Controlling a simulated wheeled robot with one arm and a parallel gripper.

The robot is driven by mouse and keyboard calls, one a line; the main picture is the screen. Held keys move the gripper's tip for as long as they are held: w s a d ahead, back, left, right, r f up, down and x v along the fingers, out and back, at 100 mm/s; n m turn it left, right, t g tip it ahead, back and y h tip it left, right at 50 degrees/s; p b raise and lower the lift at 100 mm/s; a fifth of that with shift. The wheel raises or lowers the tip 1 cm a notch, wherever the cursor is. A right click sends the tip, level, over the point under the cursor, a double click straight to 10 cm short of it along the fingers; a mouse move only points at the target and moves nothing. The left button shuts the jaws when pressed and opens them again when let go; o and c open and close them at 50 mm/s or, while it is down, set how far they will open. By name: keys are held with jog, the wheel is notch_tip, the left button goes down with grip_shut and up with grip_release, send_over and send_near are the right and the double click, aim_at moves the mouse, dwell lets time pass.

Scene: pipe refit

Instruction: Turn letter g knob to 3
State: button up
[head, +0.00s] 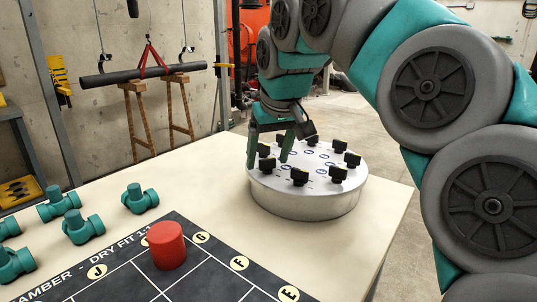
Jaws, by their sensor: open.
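A round silver panel (315,204) stands on the right part of the table. The letters and numbers on the panel are too small to read, so I cannot tell which knob is g. My gripper (267,165) is open and points down over the panel's left side. Its fingers are around or beside the left knob (267,163); I cannot tell which. My arm hides part of the panel's far side.
A dark mat (204,275) with lettered yellow circles lies at the table's front, with a red cylinder (167,245) on it. Several teal pipe fittings (140,198) stand at the left. The table between fittings and panel is clear. A dark pipe (140,73) lies on trestles behind.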

jog(key=shift+c, duration=0.3)
grip_shut()
jog(key=shift+m, duration=0.3)
jog(key=m+h+b, duration=0.1)
jog(key=m, duration=0.1)
jog(key=m+h+b, duration=0.1)
jog(key=m, duration=0.1)
jog(key=shift+a+m+t+b, duration=0.1)
jog(key=shift+m+t+b, duration=0.2)
jog(key=shift+b, duration=0.05)
jog(key=m+h, duration=0.1)
jog(key=m, duration=0.2)
jog(key=shift+a+m, duration=0.15)
jog(key=shift+m, duration=0.15)
jog(key=shift+a+r+m+g+h+p, duration=0.15)
jog(key=shift+m+g+h+p, duration=0.4)
jog(key=shift+m, duration=0.95)
